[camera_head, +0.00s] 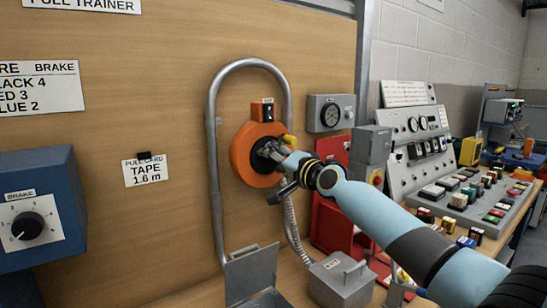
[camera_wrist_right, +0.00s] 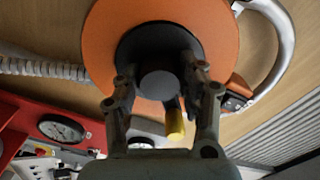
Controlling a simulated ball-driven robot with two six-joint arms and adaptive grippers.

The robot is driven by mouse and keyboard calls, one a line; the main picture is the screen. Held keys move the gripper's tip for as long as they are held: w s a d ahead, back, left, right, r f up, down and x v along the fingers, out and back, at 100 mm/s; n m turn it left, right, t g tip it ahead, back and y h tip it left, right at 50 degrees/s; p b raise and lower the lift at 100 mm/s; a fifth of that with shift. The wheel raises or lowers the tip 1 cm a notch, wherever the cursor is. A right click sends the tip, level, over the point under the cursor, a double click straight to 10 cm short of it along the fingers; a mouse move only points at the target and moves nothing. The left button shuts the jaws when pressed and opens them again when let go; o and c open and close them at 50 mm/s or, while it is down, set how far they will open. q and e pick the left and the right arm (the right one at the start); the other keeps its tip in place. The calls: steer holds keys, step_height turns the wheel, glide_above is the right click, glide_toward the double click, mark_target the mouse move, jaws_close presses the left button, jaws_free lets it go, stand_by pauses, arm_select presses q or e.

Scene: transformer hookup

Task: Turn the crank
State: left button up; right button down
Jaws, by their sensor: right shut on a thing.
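The crank is an orange disc (camera_head: 243,158) with a dark hub, mounted on the wooden panel inside a bent grey pipe. In the right wrist view the orange disc (camera_wrist_right: 105,40) fills the upper middle, with the dark round hub (camera_wrist_right: 158,84) at its centre. My right gripper (camera_head: 268,152) reaches in from the right and is shut on the hub; its two fingers (camera_wrist_right: 162,95) stand on either side of it. A yellow piece (camera_wrist_right: 175,124) shows just below the hub, between the fingers. My left gripper is not in view.
The grey pipe (camera_head: 213,160) arches around the disc. A blue brake box (camera_head: 40,208) with a knob is at left. A control console (camera_head: 420,150) is farther right.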

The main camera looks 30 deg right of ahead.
stand_by(0.5)
steer(key=c, duration=0.7)
jaws_free()
steer(key=shift+c, duration=0.2)
steer(key=s+d, duration=0.1)
steer(key=s, duration=1.1)
